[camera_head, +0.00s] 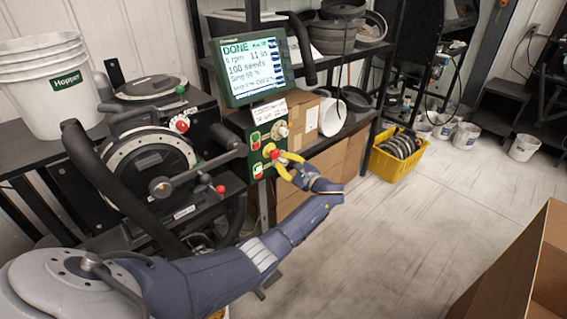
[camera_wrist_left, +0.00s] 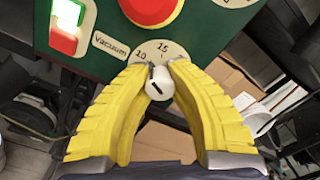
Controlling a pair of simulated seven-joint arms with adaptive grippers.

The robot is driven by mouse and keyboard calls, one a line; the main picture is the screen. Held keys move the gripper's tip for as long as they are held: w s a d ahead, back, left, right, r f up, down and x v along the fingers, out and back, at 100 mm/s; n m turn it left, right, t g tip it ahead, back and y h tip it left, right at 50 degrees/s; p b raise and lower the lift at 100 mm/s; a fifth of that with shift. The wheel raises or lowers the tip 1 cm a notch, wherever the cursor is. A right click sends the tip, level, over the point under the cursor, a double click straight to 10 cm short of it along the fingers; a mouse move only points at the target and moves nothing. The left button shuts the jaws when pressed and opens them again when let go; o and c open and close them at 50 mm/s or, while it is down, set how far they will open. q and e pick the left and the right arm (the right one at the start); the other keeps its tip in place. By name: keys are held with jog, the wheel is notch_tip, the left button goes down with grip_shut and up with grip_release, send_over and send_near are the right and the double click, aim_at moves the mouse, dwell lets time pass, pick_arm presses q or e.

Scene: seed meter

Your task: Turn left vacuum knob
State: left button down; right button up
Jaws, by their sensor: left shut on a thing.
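The vacuum knob (camera_wrist_left: 157,85) is a small pale knob with a dark mark on its face. It sits on a white dial plate marked 10 and 15, beside a "Vacuum" label (camera_wrist_left: 110,45), on the green control panel (camera_wrist_left: 195,30). My left gripper (camera_wrist_left: 161,72) has its yellow fingertips closed on either side of the knob. In the head view the left gripper (camera_head: 278,159) reaches the lower part of the control panel (camera_head: 254,128), and the knob is hidden there by the fingers. My right gripper is in neither view.
A red button (camera_wrist_left: 152,8) sits just above the knob. A lit green-and-red switch (camera_wrist_left: 68,25) is at upper left. The monitor (camera_head: 250,70) above the panel reads DONE. The seed meter disc (camera_head: 150,165) stands left; a yellow crate (camera_head: 385,166) stands right on the floor.

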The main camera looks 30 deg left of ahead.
pick_arm(q)
jog(key=shift+f+n, duration=0.25)
jog(key=shift+n, duration=0.75)
jog(key=shift+d, duration=0.1)
jog(key=c, duration=1.5)
grip_release()
jog(key=shift+c, duration=0.2)
jog(key=o, duration=0.5)
jog(key=shift+r, duration=0.15)
jog(key=shift+c, duration=0.2)
jog(key=v, duration=1.2)
